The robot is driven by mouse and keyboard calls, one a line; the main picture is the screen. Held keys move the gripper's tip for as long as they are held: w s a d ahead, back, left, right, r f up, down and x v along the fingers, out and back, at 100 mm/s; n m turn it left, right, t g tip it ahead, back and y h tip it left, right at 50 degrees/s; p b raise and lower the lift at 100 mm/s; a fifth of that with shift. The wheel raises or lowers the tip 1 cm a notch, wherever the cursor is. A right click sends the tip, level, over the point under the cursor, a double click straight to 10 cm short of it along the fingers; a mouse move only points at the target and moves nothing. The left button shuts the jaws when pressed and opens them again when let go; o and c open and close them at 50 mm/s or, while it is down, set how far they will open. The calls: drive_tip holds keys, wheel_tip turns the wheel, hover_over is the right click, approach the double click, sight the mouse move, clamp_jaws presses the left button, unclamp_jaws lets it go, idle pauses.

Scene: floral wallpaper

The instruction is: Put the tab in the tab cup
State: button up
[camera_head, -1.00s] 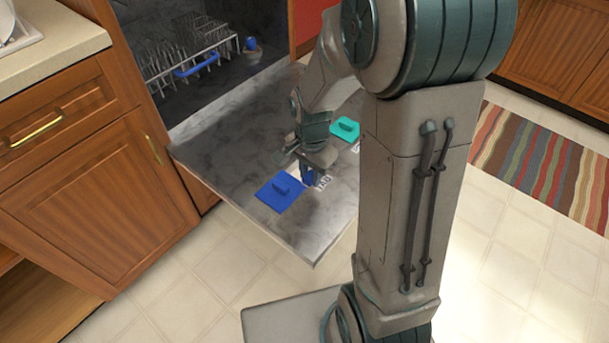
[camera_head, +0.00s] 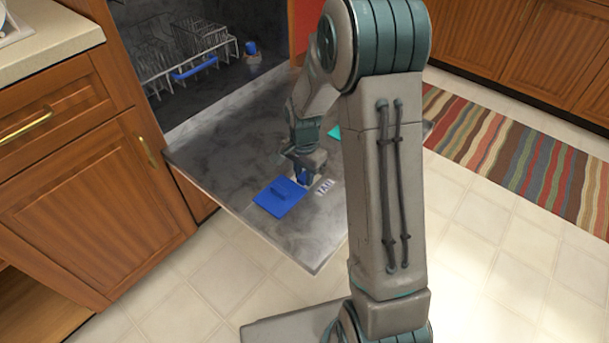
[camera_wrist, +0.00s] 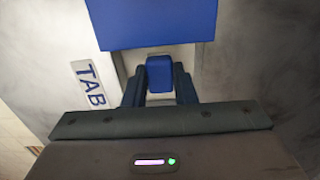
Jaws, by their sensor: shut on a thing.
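The blue tab (camera_wrist: 160,72) is between the fingers of my gripper (camera_wrist: 160,88), which are shut on it in the wrist view. In the head view, the tab (camera_head: 303,175) shows small under my gripper (camera_head: 304,168), low over the opened dishwasher door. The tab cup (camera_wrist: 196,58) shows as a pale recess around the fingers, beside a label reading TAB (camera_wrist: 88,85). Its square blue lid (camera_head: 279,197) is open next to it; the lid (camera_wrist: 155,22) fills the top of the wrist view. I cannot tell whether the tab touches the cup's floor.
A teal lid (camera_head: 334,133) lies farther back on the door (camera_head: 220,140), partly hidden by my arm. The rack (camera_head: 190,62) is inside the dishwasher. A wooden cabinet (camera_head: 100,190) stands on the left. A striped rug (camera_head: 520,155) lies on the right.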

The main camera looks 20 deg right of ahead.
sight(304, 176)
drive_tip(key=o, duration=0.5)
drive_tip(key=shift+f, duration=0.15)
drive_tip(key=o, duration=0.5)
drive_tip(key=shift+c, duration=0.2)
wheel_tip(304, 176, up, 12)
drive_tip(key=p, duration=0.4)
drive_tip(key=s+r+n, duration=0.4)
drive_tip(key=s+n, duration=0.1)
drive_tip(key=s, duration=0.5)
drive_tip(key=s+r+n+t, duration=0.1)
drive_tip(key=s+r+n, duration=0.3)
drive_tip(key=s, duration=0.6)
drive_tip(key=shift+s+r+n, duration=0.15)
drive_tip(key=shift+s+n, duration=0.15)
drive_tip(key=shift+n, duration=0.7)
